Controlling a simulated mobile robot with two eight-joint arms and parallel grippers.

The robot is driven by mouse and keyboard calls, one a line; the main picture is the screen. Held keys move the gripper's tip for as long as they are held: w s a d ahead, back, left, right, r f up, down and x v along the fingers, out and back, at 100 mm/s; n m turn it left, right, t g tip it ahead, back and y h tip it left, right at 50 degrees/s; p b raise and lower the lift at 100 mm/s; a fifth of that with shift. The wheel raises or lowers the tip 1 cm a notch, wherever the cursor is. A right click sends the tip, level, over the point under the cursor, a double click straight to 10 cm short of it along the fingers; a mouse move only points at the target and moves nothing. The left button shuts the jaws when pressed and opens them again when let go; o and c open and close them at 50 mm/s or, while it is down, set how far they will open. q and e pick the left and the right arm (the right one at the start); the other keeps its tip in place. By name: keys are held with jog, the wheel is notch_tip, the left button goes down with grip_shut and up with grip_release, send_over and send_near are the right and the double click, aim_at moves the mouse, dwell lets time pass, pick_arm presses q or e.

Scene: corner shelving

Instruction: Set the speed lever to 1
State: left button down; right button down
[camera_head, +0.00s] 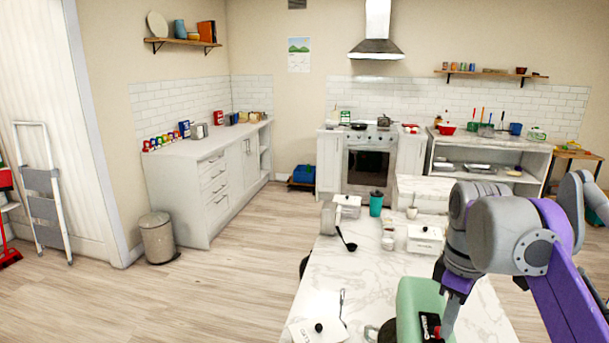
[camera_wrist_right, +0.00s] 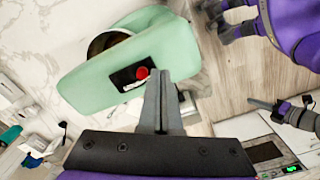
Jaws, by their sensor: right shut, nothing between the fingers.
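A pale green stand mixer (camera_head: 412,300) stands on the marble table at the bottom of the head view. Its green head (camera_wrist_right: 90,82) fills the upper middle of the right wrist view. A black panel (camera_wrist_right: 125,76) on its side carries a red knob (camera_wrist_right: 142,73), which looks like the speed lever; I cannot read its setting. My right gripper (camera_wrist_right: 165,74) is shut and empty, its tips just right of the knob; I cannot tell whether they touch. In the head view the right gripper (camera_head: 446,325) is beside the panel. My left gripper cannot be made out surely.
The marble table (camera_head: 335,275) also holds a black ladle (camera_head: 346,240), a teal cup (camera_head: 376,204) and a white lidded box (camera_head: 425,238). A silver bowl (camera_wrist_right: 105,43) is partly hidden by the mixer. Floor left of the table is open.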

pick_arm(q)
jog(key=shift+s+f+b, duration=0.15)
jog(key=shift+f+b, duration=0.2)
jog(key=shift+f, duration=0.1)
pick_arm(e)
jog(key=shift+f, duration=0.8)
